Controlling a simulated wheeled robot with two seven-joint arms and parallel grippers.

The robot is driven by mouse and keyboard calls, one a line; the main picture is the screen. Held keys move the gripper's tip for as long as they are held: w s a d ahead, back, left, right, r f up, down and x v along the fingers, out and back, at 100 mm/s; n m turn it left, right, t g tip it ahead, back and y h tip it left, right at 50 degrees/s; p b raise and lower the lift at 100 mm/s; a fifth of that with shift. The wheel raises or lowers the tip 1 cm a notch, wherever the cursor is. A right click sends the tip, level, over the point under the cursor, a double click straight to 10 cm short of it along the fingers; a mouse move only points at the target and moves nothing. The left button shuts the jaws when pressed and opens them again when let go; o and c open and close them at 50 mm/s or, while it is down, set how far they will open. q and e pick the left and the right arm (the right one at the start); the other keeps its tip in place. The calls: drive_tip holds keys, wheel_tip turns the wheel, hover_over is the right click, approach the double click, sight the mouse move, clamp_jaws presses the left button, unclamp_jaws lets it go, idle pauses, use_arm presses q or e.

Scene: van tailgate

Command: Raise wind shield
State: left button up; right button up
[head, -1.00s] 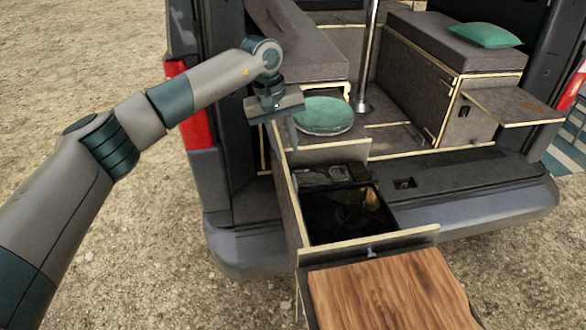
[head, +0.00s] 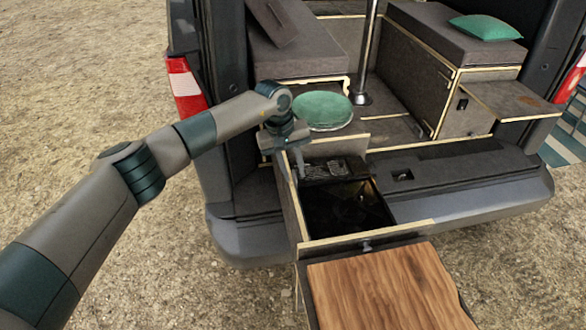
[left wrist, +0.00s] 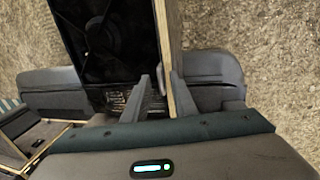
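The pull-out kitchen drawer (head: 368,240) stands out from the van's tail, with a dark glossy recess (head: 345,205) inside. A dark slotted piece (head: 325,168) lies at its far end, behind which stands a pale-edged panel (head: 345,145). I cannot tell for certain which part is the wind shield. My left gripper (head: 294,170) points down at the drawer's far left corner. In the left wrist view its two fingers (left wrist: 162,80) are apart, with the drawer's left side wall (left wrist: 170,50) showing between them. Contact with the wall is unclear. My right gripper is out of view.
A wooden board (head: 385,290) lies in front of the drawer. A round green-topped seat (head: 323,111) stands close behind my left gripper. A metal post (head: 366,60) rises behind it. The bumper (head: 480,210) runs right of the drawer; open gravel lies to the left.

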use_arm(q)
clamp_jaws()
idle(1.3)
